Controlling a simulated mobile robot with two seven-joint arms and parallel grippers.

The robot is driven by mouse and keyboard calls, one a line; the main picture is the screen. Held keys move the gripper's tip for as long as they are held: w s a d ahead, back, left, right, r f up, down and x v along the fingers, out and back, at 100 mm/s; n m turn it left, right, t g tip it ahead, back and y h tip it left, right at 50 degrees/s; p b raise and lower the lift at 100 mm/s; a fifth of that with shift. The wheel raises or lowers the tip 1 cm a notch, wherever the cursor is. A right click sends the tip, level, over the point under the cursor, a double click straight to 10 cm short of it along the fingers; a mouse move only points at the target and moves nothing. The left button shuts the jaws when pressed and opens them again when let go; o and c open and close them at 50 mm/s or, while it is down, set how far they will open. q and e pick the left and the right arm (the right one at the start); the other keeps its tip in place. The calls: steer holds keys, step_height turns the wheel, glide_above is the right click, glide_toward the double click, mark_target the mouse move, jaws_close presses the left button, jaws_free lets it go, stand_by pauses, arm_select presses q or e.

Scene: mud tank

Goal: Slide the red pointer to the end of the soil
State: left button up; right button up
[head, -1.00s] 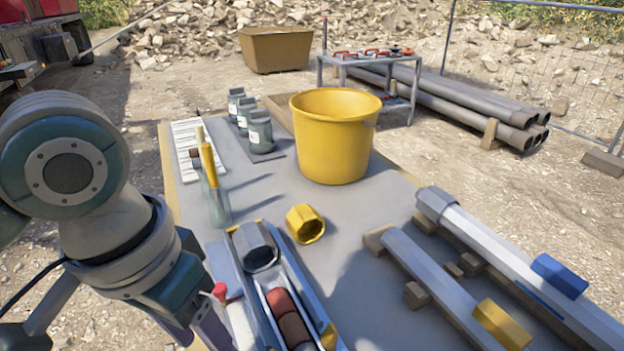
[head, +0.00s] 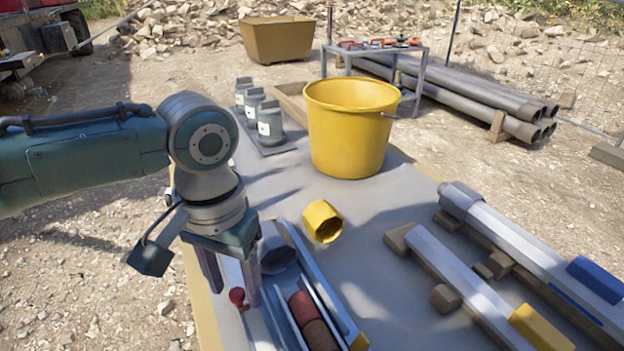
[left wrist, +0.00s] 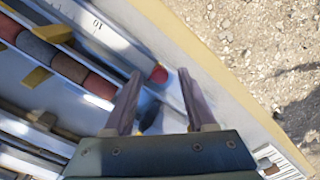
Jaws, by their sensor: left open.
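The red pointer (head: 237,296) shows as a small red knob beside the grey sample tray (head: 340,312), on its left side. It also appears in the left wrist view (left wrist: 158,74), near a strip marked with a number (left wrist: 97,25). Red-brown soil pieces (head: 303,308) lie in a row in the tray; the wrist view shows several (left wrist: 70,68). My left gripper (head: 232,291) is open and points down, its fingers on either side of the knob in the picture. Whether they touch it cannot be told. My right gripper is not in view.
A yellow hexagonal cap (head: 323,221) lies behind the tray, and a yellow bucket (head: 348,135) stands farther back. Grey jars (head: 270,122) stand back left. Long tubes on blocks (head: 450,270) fill the right. Clear tabletop (head: 375,225) lies between the cap and tubes.

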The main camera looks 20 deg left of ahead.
arm_select(q)
steer(key=shift+f, duration=0.25)
steer(key=shift+c, duration=0.3)
jaws_close()
steer(key=shift+r, duration=0.1)
stand_by(0.9)
